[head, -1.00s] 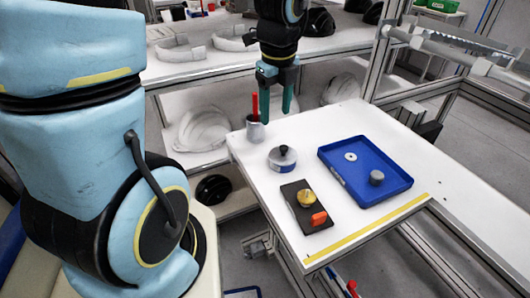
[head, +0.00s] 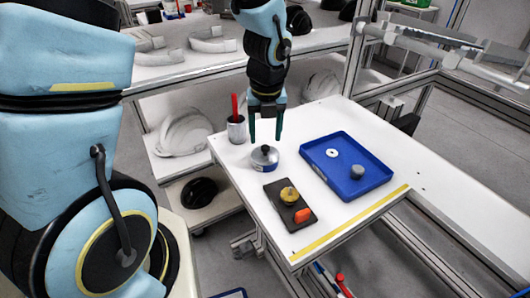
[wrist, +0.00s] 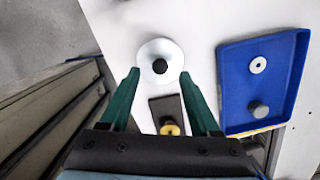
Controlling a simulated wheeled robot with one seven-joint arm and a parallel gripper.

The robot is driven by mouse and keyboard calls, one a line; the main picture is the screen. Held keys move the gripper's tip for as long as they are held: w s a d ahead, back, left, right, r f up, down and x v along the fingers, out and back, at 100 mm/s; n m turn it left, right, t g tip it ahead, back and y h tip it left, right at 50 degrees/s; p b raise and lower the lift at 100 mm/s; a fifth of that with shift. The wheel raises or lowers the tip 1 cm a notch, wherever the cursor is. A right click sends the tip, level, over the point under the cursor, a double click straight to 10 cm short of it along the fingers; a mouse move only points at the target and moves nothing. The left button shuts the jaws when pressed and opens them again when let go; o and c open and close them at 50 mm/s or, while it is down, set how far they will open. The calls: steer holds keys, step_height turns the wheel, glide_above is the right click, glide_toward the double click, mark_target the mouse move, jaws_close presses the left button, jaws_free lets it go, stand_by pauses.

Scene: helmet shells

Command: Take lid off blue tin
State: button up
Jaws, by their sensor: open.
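The blue tin (head: 265,165) stands upright on the white table, with its silver lid (head: 264,153) on top. The lid has a round black knob, and from above in the wrist view the lid (wrist: 170,50) hides the tin's body. My gripper (head: 265,140) is open and empty, its two green fingers pointing down just above and behind the tin in the head view. In the wrist view my gripper (wrist: 165,75) has its fingertips either side of the lid's near edge, with the knob a little beyond them.
A blue tray (head: 335,190) holding a white ring and a grey cylinder lies to the right. A dark board (head: 275,200) with a yellow knob and an orange block lies in front. A grey cup (head: 236,130) with a red stick stands at the left. The table's right end is clear.

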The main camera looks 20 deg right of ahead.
mark_target(265, 146)
steer(key=shift+w+f, duration=0.2)
steer(key=shift+f, duration=1.55)
steer(key=shift+c, duration=0.4)
jaws_close()
